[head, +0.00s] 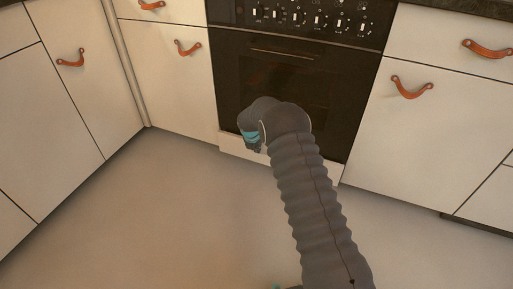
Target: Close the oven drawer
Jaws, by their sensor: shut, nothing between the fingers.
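The oven drawer (231,145) is the low pale panel under the black oven (343,95). Its two ends show on either side of my arm, and its middle is hidden. Its front looks about level with the cabinets beside it; I cannot tell whether a small gap remains. My gripper (254,147) is a small dark shape below a teal band, pointing down in front of the left part of the drawer. It is shut and empty. I cannot tell whether it touches the panel.
Cream cabinets with leather pulls stand left (75,95) and right (430,125) of the oven. The oven door has a dark bar handle (282,54), with a knob panel (300,18) above. The floor (150,220) is clear in front.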

